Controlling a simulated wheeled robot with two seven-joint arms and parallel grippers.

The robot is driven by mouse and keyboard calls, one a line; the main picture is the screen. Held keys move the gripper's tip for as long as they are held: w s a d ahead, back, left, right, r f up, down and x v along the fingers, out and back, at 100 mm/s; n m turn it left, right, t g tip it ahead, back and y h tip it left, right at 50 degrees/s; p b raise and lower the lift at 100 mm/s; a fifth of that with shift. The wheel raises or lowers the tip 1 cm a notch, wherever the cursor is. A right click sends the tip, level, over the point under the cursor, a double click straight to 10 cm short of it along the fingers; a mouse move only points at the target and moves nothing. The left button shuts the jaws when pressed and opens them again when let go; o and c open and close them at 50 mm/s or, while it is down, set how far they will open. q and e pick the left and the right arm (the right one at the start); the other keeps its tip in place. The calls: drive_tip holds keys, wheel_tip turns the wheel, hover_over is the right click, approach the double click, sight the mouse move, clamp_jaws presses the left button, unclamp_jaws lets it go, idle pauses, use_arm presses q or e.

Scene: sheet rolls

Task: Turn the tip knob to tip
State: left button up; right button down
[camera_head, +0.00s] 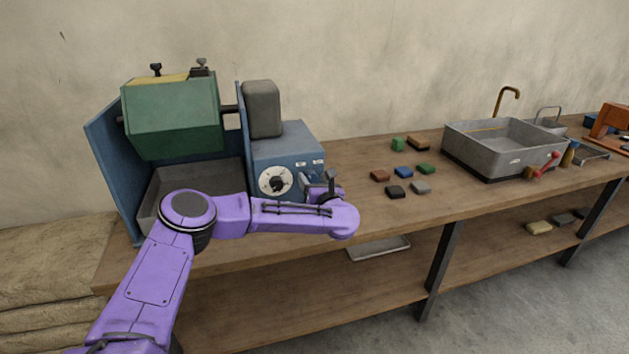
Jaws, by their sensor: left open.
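A blue control box (290,148) stands on the bench at the right end of a tumbling machine. Its front has a round white dial with a black knob (277,182) and two small labels (308,163) too small to read. My left gripper (318,184) is in front of the right part of this panel, below the labels. It is open, and its fingers and wrist cover whatever control lies there. I cannot tell whether it touches the panel, or which knob is the tip knob. The green drum (172,118) hangs above a grey tray (160,185). My right gripper is out of view.
Several small coloured blocks (403,172) lie on the wooden bench (365,205) right of the box. A grey sink (500,150) with a brass tap stands further right. Orange equipment (610,120) is at the far right. A lower shelf (300,300) runs beneath.

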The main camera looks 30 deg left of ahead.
use_arm(q)
drive_tip(key=c, duration=1)
drive_tip(key=shift+c, duration=0.2)
